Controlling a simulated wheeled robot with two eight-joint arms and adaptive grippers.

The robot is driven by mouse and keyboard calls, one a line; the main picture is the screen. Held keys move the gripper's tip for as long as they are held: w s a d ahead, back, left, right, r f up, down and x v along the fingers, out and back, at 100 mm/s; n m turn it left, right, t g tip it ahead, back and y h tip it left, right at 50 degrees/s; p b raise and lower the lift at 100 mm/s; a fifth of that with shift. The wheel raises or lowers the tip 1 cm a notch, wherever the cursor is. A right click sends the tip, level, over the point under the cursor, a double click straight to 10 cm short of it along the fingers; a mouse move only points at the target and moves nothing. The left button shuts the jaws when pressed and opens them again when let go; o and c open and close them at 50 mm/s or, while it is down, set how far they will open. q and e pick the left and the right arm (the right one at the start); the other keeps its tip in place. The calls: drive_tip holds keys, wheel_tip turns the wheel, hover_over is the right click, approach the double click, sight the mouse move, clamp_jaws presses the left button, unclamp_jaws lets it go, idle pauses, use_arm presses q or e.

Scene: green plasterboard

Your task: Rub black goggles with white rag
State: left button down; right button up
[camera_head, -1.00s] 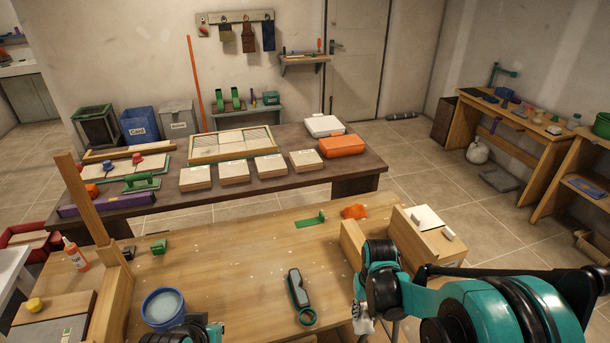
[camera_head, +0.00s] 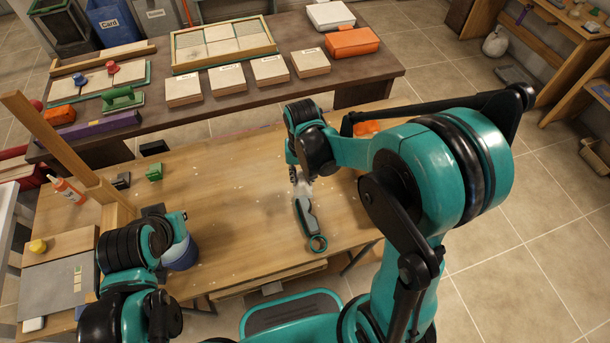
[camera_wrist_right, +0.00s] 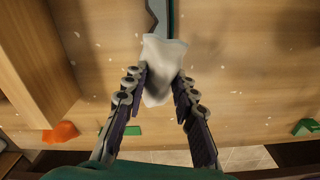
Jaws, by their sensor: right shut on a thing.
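My right gripper (camera_wrist_right: 161,79) is shut on the crumpled white rag (camera_wrist_right: 163,62). The rag is at the far end of the goggles and overlaps it in the wrist view; I cannot tell whether they touch. In the head view the rag (camera_head: 304,188) is a small pale patch under my right wrist. My left arm is at the left; its fingers are hidden.
A blue tub (camera_head: 181,254) stands partly behind my left arm. A green block (camera_head: 154,172) and an orange glue bottle (camera_head: 68,191) are at the left. An orange cloth (camera_wrist_right: 61,132) lies near the far edge. The bench left of the goggles is clear.

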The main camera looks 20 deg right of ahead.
sight(307, 197)
drive_tip(key=shift+s+f+b, duration=0.15)
drive_tip(key=shift+f+b, duration=0.35)
drive_tip(key=shift+f, duration=0.25)
drive_tip(key=shift+f+b, duration=1.6)
drive_tip(key=shift+f, duration=0.55)
drive_tip(key=shift+f+b, duration=0.85)
drive_tip(key=shift+f, duration=0.1)
drive_tip(key=shift+s+d+r, duration=0.1)
drive_tip(key=shift+s, duration=1.8)
drive_tip(key=shift+s+f, duration=0.1)
drive_tip(key=shift+f, duration=0.1)
drive_tip(key=shift+w, duration=0.25)
drive_tip(key=shift+w+b, duration=0.45)
drive_tip(key=shift+w, duration=1.3)
clamp_jaws()
